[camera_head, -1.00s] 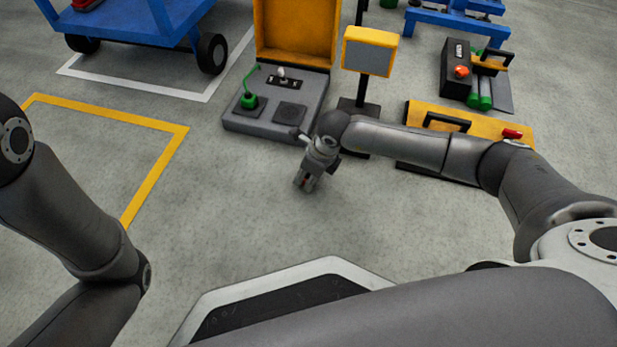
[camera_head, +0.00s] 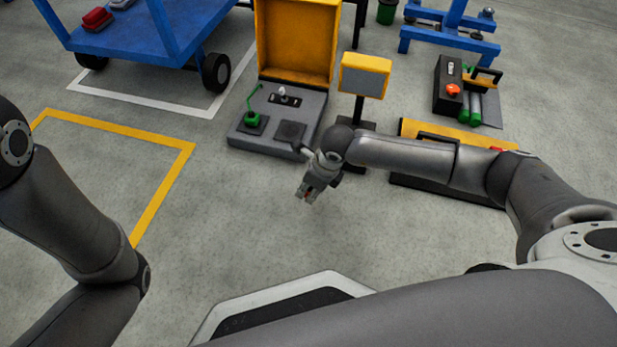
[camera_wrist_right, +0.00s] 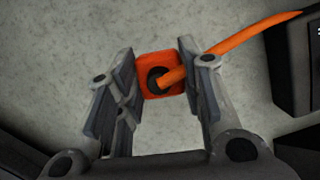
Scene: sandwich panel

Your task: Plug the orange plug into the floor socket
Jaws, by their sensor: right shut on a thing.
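An orange plug (camera_wrist_right: 158,75) with an orange cable (camera_wrist_right: 235,50) sits between the fingers of my right gripper (camera_wrist_right: 160,85) in the right wrist view. The gripper is shut on it. In the head view, my right gripper (camera_head: 309,192) points down above bare floor, in front and to the right of the floor socket box (camera_head: 245,143). The plug is hardly visible there. The grey box has its yellow lid (camera_head: 296,38) raised. A green plug (camera_head: 252,118) stands at its left, and a dark square cover (camera_head: 290,131) lies at its right. My left gripper is out of view.
A yellow-and-grey post (camera_head: 365,75) stands right of the box. A yellow case (camera_head: 470,145) lies under my right forearm. A blue cart (camera_head: 150,45) is at the back left, beside floor markings. The floor before the box is clear.

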